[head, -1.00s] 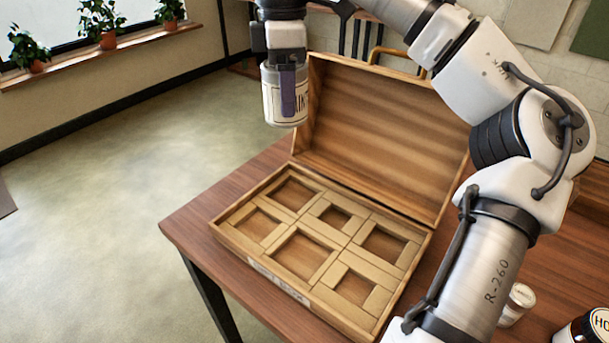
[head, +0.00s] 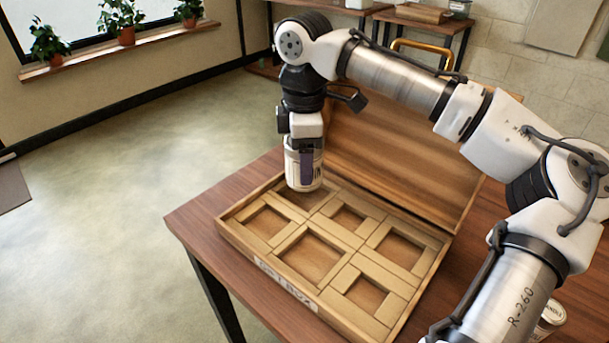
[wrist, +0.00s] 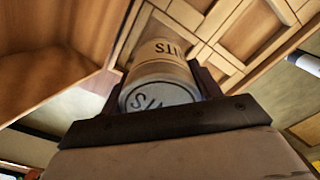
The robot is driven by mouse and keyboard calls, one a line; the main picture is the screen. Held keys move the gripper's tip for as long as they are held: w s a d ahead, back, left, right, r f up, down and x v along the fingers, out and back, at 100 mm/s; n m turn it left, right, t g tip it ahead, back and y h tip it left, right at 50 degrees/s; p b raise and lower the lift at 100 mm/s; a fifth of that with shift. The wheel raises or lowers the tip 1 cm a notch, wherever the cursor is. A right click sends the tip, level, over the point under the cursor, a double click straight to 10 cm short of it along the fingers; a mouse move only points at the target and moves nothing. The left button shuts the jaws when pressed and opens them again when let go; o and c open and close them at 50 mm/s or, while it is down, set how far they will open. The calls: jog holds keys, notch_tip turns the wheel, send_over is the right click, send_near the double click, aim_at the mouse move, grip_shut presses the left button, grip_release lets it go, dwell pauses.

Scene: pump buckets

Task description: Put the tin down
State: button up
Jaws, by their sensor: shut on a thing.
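The tin (head: 303,170) is a pale, labelled cylinder, held upright in my gripper (head: 306,158). In the head view its lower end is at the back-left compartment of the open wooden box (head: 270,258). I cannot tell whether its base touches the compartment floor. In the wrist view the tin (wrist: 160,75) sits between the two dark fingers, its round lid facing the camera, with the box's dividers (wrist: 225,65) beyond it. My gripper is shut on it.
The box's raised lid (head: 400,150) stands close behind the gripper. The other compartments in view look empty. A small jar (head: 550,318) stands at the right, partly behind my arm. Bare table (head: 195,215) lies left of the box.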

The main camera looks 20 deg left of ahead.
jog(key=shift+f, duration=2.05)
jog(key=shift+f, duration=0.15)
jog(key=o, duration=1.1)
notch_tip(320, 180, up, 12)
jog(key=shift+r+p, duration=0.15)
jog(key=shift+p, duration=0.35)
